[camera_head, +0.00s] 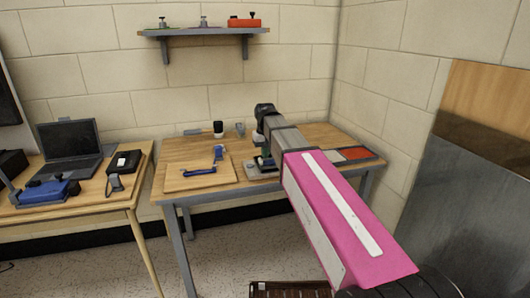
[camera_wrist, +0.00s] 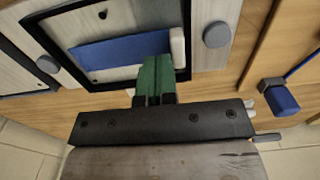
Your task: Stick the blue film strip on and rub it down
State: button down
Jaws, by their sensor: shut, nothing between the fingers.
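The blue film strip (camera_wrist: 105,51) lies across a pale panel inside a black frame (camera_wrist: 184,76) in the wrist view. A whitish end piece (camera_wrist: 178,47) shows at its right end. My gripper (camera_wrist: 155,62) has green fingers shut together, with nothing between them. Its tips overlap the right part of the strip in the picture; I cannot tell whether they touch it. In the head view my arm reaches over the right part of the wooden table (camera_head: 195,148) and largely hides the framed fixture (camera_head: 262,173).
Round grey knobs (camera_wrist: 217,34) flank the frame. A red-and-grey tray (camera_head: 355,154) lies to the right. A laptop (camera_head: 70,146) stands on the left table.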

jog(key=shift+f, duration=1.35)
jog(key=shift+d, duration=0.1)
jog(key=shift+w+d, duration=0.45)
jog(key=shift+d, duration=1.15)
jog(key=shift+w+d, duration=0.5)
jog(key=shift+d, duration=1.05)
jog(key=shift+w+d, duration=0.45)
jog(key=shift+d, duration=1.15)
